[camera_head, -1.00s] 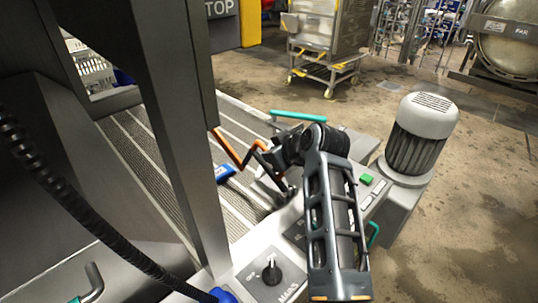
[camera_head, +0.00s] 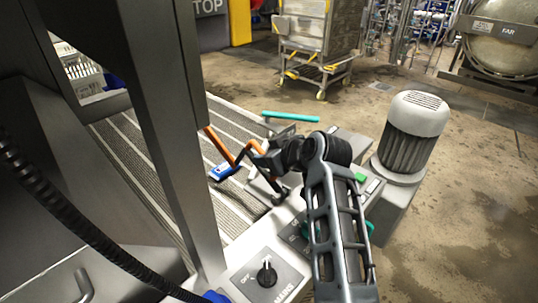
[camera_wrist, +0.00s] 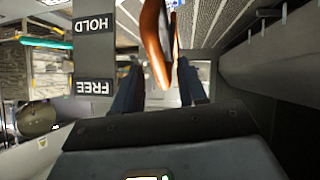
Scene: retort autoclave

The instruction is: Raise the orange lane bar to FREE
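The orange lane bar (camera_head: 220,147) is a thin bent bar beside the dark post, above the ribbed conveyor. In the wrist view, the orange bar (camera_wrist: 155,45) runs down from the top edge toward the space between my fingers. My gripper (camera_head: 256,160) is at the bar's right end. In the wrist view, my gripper (camera_wrist: 158,88) has its two dark fingers apart, with the bar's near end between or just beyond them; I cannot tell whether they touch it. A grey plate left of the fingers carries the labels HOLD (camera_wrist: 93,24) and FREE (camera_wrist: 94,87).
A control panel with a black MAINS knob (camera_head: 267,272) and a green button (camera_head: 361,177) lies below my arm. A grey motor (camera_head: 409,135) stands at right. A teal handle (camera_head: 290,116) is behind my gripper. A blue object (camera_head: 222,171) lies on the conveyor.

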